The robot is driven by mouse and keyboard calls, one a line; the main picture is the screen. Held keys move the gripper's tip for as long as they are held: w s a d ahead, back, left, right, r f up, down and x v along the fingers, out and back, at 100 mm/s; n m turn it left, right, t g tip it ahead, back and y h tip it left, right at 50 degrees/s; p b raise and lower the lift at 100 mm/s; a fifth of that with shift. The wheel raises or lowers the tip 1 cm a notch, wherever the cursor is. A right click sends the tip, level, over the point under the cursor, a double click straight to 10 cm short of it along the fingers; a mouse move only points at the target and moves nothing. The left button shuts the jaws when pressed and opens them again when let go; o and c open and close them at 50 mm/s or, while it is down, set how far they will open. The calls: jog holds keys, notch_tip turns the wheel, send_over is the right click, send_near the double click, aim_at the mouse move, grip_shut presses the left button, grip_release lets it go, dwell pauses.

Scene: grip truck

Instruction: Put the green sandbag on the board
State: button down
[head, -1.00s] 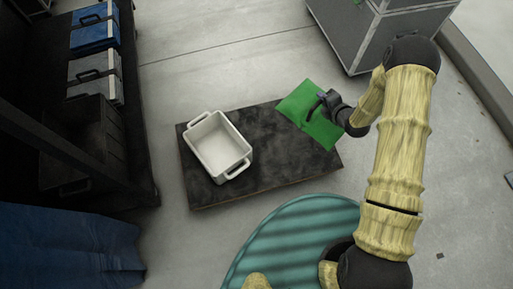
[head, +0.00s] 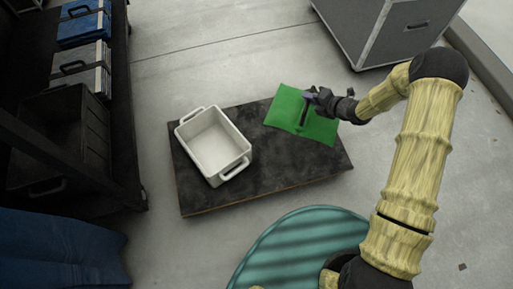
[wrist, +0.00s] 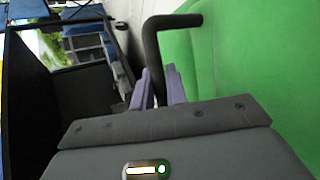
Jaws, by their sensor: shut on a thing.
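The green sandbag (head: 300,115) is at the far right part of the dark board (head: 270,165) in the head view. My gripper (head: 310,98) is shut on the sandbag's dark handle, which also shows in the wrist view (wrist: 170,22). The sandbag (wrist: 250,70) fills the right side of the wrist view. In the head view it overlaps the board's far right edge; I cannot tell whether it touches the board or hangs just above it.
A white tub (head: 214,145) with two handles stands on the left part of the board. A grey case (head: 385,30) stands at the back right. A dark shelf (head: 120,120) with cases is on the left. Open floor lies behind the board.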

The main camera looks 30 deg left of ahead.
aim_at(302, 105)
jog(key=f+b, duration=0.1)
jog(key=a+f+n+g+b, duration=0.1)
jog(key=b, duration=0.1)
jog(key=shift+w+a+f, duration=0.1)
jog(key=shift+w+f, duration=0.05)
jog(key=shift+f, duration=0.25)
jog(key=f+n+g+b, duration=0.1)
jog(key=f+b, duration=0.1)
jog(key=b, duration=0.1)
jog(key=a+f+n+b, duration=0.1)
jog(key=f+b, duration=0.1)
jog(key=b, duration=0.1)
jog(key=shift+w+a+g+y, duration=0.1)
jog(key=shift+w+g+y, duration=0.1)
jog(key=shift+g+y, duration=0.15)
jog(key=shift+r, duration=0.1)
jog(key=shift+f+b, duration=1.95)
jog(key=shift+f, duration=1.15)
jog(key=shift+f+b, duration=1.2)
jog(key=shift+f, duration=0.8)
